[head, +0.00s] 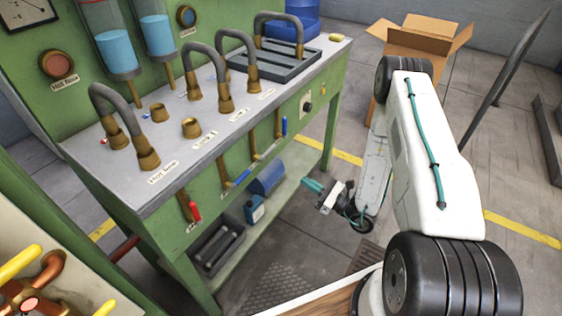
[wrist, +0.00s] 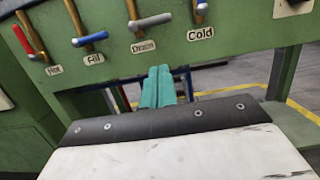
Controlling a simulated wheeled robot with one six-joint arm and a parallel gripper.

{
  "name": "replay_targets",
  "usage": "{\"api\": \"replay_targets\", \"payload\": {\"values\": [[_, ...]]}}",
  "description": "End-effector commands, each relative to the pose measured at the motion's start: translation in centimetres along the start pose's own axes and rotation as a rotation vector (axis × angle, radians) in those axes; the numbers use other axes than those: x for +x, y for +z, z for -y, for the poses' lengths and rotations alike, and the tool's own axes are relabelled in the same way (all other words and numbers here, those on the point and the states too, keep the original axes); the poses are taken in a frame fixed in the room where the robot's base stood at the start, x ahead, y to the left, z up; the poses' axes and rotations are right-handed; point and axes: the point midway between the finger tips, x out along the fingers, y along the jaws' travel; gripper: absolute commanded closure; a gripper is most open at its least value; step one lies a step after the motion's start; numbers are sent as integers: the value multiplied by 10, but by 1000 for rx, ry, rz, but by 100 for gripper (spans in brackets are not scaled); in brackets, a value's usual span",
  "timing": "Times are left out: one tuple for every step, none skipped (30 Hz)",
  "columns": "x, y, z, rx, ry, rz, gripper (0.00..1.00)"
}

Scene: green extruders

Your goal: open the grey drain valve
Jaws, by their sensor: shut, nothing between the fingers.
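The grey drain valve handle (wrist: 152,21) sits on a brass pipe on the green bench front, above the "Drain" label (wrist: 143,46). The handle lies across its pipe, nearly level in the wrist view. In the head view the small grey handle (head: 264,154) sits between two blue ones. My gripper (wrist: 160,72) has teal fingers pressed together, with nothing between them. In the wrist view the fingertips appear below the Drain label, apart from the handle. In the head view my gripper (head: 310,185) is out in front of the bench, lower than the valve.
A blue fill handle (wrist: 90,38) and red hot handle (wrist: 24,40) are left of the drain; a blue cold handle (wrist: 202,8) is right. A lower shelf (head: 285,185) holds a blue cylinder (head: 267,178). Open floor lies right of the bench, with a cardboard box (head: 415,45) behind.

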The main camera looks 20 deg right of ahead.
Motion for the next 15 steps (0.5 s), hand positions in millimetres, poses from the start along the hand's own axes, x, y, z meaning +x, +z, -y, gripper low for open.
{"api": "replay_targets", "payload": {"values": [[0, -3, 0, 2, -8, -2, 100], [1, -4, 0, 2, -10, -2, 100], [5, -4, 1, 1, -12, -3, 100], [8, -4, 0, 1, -11, -2, 100], [12, -4, 0, 1, -9, -2, 100], [19, -3, 0, 0, -8, -2, 100], [24, -3, -1, 0, -7, -1, 100], [30, -3, 0, 0, -6, -1, 100], [39, -3, 0, 0, -5, -1, 100], [46, -3, -1, 0, -5, -1, 100], [52, -3, -1, 0, -5, 0, 100], [61, -3, 0, 0, -5, -1, 100], [68, -3, 0, -1, -5, -1, 100], [74, -3, 0, 0, -5, -1, 100], [83, -3, -1, 0, -4, 0, 100]]}}
